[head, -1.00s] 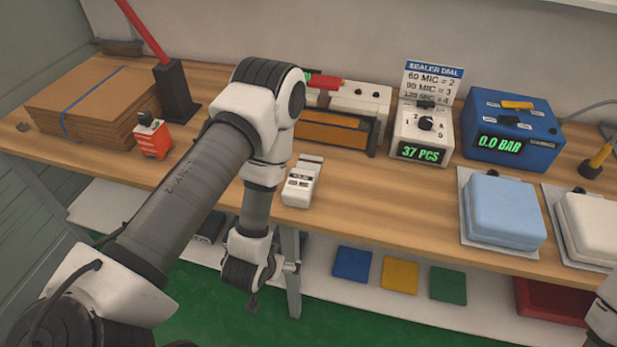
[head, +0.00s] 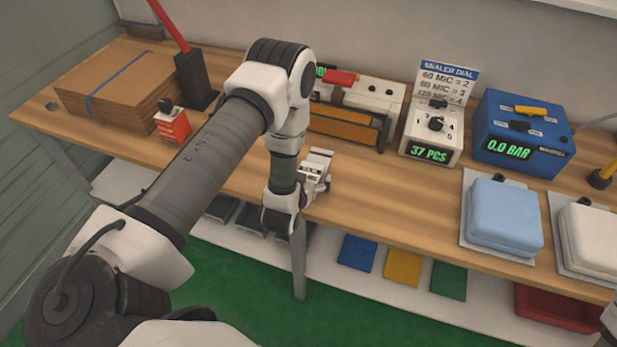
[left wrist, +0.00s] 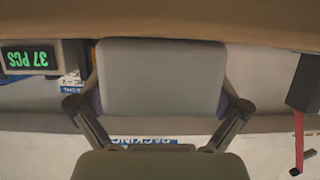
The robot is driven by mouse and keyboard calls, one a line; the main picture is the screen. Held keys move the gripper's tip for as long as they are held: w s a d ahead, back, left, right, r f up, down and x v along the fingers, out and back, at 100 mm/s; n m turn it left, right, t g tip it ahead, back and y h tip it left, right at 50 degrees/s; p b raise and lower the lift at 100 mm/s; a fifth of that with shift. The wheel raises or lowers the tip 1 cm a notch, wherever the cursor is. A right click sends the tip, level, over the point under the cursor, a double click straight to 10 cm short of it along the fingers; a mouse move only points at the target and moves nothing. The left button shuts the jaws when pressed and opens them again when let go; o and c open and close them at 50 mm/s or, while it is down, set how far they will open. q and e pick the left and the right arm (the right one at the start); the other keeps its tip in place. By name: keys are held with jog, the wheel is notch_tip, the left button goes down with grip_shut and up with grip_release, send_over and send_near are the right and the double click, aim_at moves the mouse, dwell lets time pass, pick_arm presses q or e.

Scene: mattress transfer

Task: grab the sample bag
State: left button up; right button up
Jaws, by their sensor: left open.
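I cannot make out a sample bag for certain in either view. In the left wrist view the fingers of my left gripper (left wrist: 161,98) are spread apart. A pale grey block (left wrist: 161,75) fills the space around them; I cannot tell whether it is the white device or whether they touch it. My right gripper is out of view; only a bit of that arm shows.
A cardboard stack (head: 115,95) and a red box (head: 172,124) are at left. Behind stand a sealer (head: 350,120), a white dial box (head: 432,135) reading 37 PCS and a blue box (head: 520,130) reading 0.0 BAR. A light blue cushion (head: 504,212) lies right. The table's middle is clear.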

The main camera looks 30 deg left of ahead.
pick_arm(q)
jog(key=shift+s, duration=0.1)
jog(key=c, duration=1.3)
